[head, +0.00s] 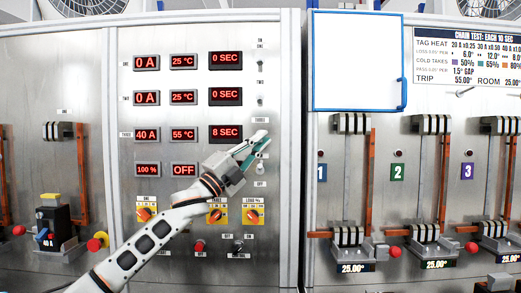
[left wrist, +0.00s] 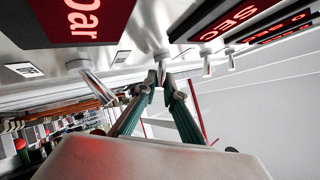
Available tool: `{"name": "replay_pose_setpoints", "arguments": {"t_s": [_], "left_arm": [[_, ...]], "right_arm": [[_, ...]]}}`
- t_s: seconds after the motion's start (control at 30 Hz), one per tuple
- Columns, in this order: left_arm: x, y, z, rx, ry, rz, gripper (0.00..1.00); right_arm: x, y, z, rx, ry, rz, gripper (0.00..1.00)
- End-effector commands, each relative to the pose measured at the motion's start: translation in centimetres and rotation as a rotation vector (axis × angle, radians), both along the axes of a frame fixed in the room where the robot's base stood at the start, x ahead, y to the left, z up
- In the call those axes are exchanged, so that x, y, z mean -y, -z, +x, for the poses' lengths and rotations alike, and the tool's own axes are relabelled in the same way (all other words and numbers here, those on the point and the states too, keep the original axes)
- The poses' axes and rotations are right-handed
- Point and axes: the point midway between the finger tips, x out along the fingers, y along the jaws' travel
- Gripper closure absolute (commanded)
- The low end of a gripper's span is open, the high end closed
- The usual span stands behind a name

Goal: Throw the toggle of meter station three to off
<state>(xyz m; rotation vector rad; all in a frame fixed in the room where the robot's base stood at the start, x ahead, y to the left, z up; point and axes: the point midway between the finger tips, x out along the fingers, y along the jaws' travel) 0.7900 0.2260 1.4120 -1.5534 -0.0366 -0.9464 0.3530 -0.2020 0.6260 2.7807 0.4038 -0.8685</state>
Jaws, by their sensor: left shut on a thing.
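My left gripper (head: 262,141) is at the row three toggle, above the lower OFF label (head: 260,184). In the left wrist view, its fingertips (left wrist: 161,76) are closed on the small metal toggle of station three (left wrist: 161,58). The fingers partly cover this toggle, so its exact position is unclear. My right gripper is not in view.
Below are yellow-plated knobs (head: 253,215) and a red button (head: 198,246). A blue-framed white board (head: 358,60) hangs on the right cabinet, near numbered breaker stations. Another metal toggle lever (left wrist: 94,86) stands left of the fingers in the wrist view.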

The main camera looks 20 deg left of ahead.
Motion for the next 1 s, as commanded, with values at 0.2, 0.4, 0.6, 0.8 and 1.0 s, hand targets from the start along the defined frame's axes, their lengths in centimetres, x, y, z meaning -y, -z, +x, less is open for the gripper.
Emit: {"name": "replay_pose_setpoints", "arguments": {"t_s": [0.2,0.4,0.6,0.8,1.0], "left_arm": [[-0.07,0.15,0.10,0.033,-0.001,0.010,1.00],[-0.04,0.02,0.05,0.038,-0.002,0.011,1.00],[-0.05,0.01,0.05,0.038,-0.001,0.011,0.88],[-0.05,0.03,0.05,0.037,-0.001,0.011,0.73],[-0.09,0.10,0.03,0.036,0.000,0.010,0.73]], "right_arm": [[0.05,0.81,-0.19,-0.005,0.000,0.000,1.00],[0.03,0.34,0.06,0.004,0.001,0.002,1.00],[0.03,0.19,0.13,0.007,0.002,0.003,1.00],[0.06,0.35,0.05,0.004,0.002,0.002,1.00],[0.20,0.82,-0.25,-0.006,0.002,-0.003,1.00]]}}
